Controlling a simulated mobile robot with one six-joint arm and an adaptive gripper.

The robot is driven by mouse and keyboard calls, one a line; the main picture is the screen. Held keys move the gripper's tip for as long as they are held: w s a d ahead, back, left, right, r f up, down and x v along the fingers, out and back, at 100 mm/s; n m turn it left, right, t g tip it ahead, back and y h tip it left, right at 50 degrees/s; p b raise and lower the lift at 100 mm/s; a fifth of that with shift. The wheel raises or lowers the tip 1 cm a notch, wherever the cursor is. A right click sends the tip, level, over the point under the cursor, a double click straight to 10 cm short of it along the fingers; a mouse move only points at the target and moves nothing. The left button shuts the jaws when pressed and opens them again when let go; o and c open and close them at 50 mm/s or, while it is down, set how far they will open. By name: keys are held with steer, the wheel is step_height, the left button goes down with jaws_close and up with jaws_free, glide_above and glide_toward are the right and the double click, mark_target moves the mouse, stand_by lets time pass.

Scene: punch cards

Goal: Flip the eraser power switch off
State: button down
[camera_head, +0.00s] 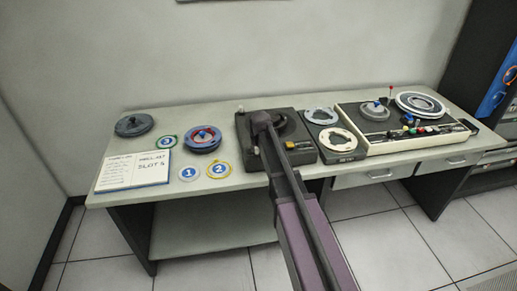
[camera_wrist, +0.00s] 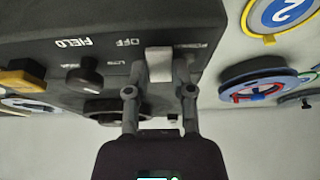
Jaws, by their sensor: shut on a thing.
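A pale switch lever (camera_wrist: 158,62) stands beside the word OFF. My gripper (camera_wrist: 160,85) is shut on this lever, one finger on each side. In the head view my gripper (camera_head: 262,118) is over the eraser's left part, and my arm hides the lever there. Which way the lever is thrown I cannot tell.
Left of the eraser are a blue-and-red reel (camera_head: 204,136), numbered tags (camera_head: 189,173) and a lettered card (camera_head: 134,171). A grey reel (camera_head: 134,125) lies at the far left. A tape deck (camera_head: 408,120) stands to the right.

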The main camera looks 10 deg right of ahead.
steer(key=shift+w+r+g+p, duration=0.1)
steer(key=shift+w+g+p, duration=0.15)
steer(key=shift+g, duration=0.45)
steer(key=shift+w+g+p, duration=0.15)
steer(key=shift+g+p, duration=0.15)
steer(key=shift+g, duration=1.4)
steer(key=shift+c, duration=2.4)
jaws_free()
steer(key=s, duration=3)
steer(key=shift+s+d+r+t, duration=0.15)
steer(key=shift+s+d+t, duration=0.05)
steer(key=shift+d+t, duration=0.1)
